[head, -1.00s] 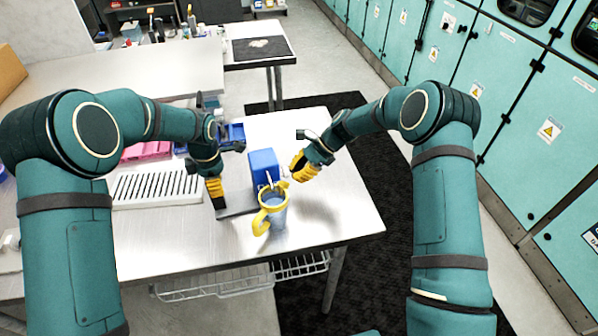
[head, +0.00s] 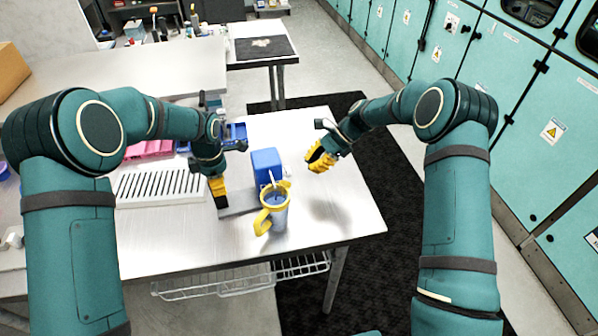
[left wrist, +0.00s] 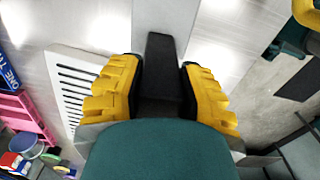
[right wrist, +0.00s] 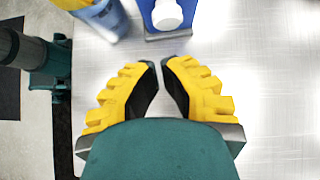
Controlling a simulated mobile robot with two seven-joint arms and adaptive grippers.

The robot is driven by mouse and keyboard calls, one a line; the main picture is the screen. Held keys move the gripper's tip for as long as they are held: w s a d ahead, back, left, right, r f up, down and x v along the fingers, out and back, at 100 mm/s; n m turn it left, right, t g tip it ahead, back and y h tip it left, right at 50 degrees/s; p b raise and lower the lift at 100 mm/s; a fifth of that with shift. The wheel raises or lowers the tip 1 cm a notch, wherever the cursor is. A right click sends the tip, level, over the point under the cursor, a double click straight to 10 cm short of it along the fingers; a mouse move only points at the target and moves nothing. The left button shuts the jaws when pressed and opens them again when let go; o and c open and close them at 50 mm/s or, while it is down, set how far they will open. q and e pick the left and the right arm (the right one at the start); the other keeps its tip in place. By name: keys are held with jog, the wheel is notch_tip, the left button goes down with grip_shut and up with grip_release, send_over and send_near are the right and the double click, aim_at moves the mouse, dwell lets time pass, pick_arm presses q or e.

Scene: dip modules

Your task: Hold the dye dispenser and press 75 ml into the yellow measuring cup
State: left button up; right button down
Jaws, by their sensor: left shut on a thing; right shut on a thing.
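The blue dye dispenser (head: 266,165) stands upright on a grey base (head: 238,208) on the metal table. Its white pump head (right wrist: 167,14) shows in the right wrist view. The yellow measuring cup (head: 275,213), with yellow rim and handle and a see-through body, stands at the dispenser's front, its rim by the spout. Blue shows inside it; the level cannot be read. My left gripper (left wrist: 160,85) is shut on the dispenser's dark handle (left wrist: 160,55). My right gripper (head: 318,163) is right of the dispenser, apart from it, fingertips nearly together with nothing visible between them.
A white slotted rack (head: 160,187), a pink rack (head: 150,149) and a blue container (head: 237,131) are at the left of the table. The table (head: 335,215) is clear to the right and front of the cup. Teal cabinets (head: 540,130) line the right side.

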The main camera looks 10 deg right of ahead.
pick_arm(q)
jog(key=shift+a, duration=0.1)
pick_arm(e)
jog(key=v, duration=0.6)
jog(key=shift+d+r, duration=0.25)
jog(key=shift+d, duration=0.1)
pick_arm(q)
jog(key=o, duration=1.2)
jog(key=shift+r+p, duration=1.2)
jog(key=shift+r, duration=3.3)
pick_arm(e)
notch_tip(320, 180, up, 2)
jog(key=shift+r, duration=0.25)
